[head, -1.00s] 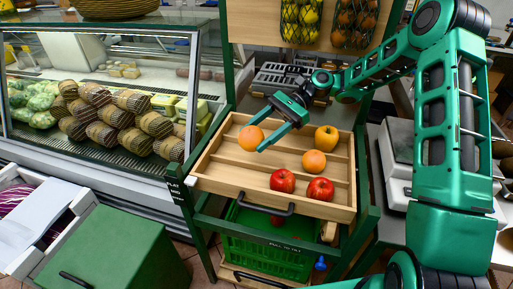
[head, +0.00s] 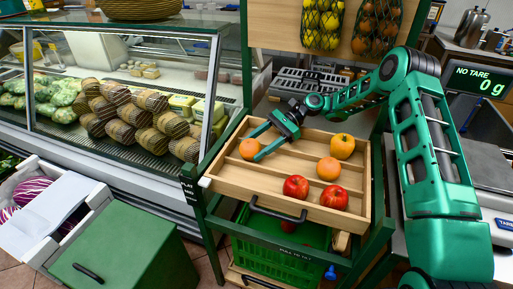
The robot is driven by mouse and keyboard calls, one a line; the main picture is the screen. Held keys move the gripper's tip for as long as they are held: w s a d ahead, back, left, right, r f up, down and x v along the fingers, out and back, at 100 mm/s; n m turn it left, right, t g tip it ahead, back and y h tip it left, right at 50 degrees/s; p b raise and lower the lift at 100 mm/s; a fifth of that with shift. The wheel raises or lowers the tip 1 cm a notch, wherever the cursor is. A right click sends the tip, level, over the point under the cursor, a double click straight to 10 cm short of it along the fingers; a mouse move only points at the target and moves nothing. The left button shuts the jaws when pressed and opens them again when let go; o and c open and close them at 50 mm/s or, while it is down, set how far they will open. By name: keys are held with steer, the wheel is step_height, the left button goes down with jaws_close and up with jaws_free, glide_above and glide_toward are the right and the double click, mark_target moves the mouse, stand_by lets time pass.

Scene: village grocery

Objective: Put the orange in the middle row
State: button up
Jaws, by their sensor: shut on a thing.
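An orange (head: 249,149) is at the left end of the slatted wooden tray (head: 262,196). My gripper (head: 257,145) is shut on this orange, its fingers reaching in from the back right. I cannot tell whether the orange touches the tray floor or hangs just above it. A second orange (head: 329,168) lies in the middle row, toward the right.
A glass display counter (head: 130,100) stands left of the tray. A green crate (head: 275,255) is below it. A scale display (head: 478,82) stands at the right. Nets of fruit (head: 323,25) hang behind. The tray's left half is mostly clear.

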steer(key=shift+f, duration=0.25)
steer(key=o, duration=1.2)
steer(key=shift+v, duration=3.85)
steer(key=shift+a+r, duration=0.15)
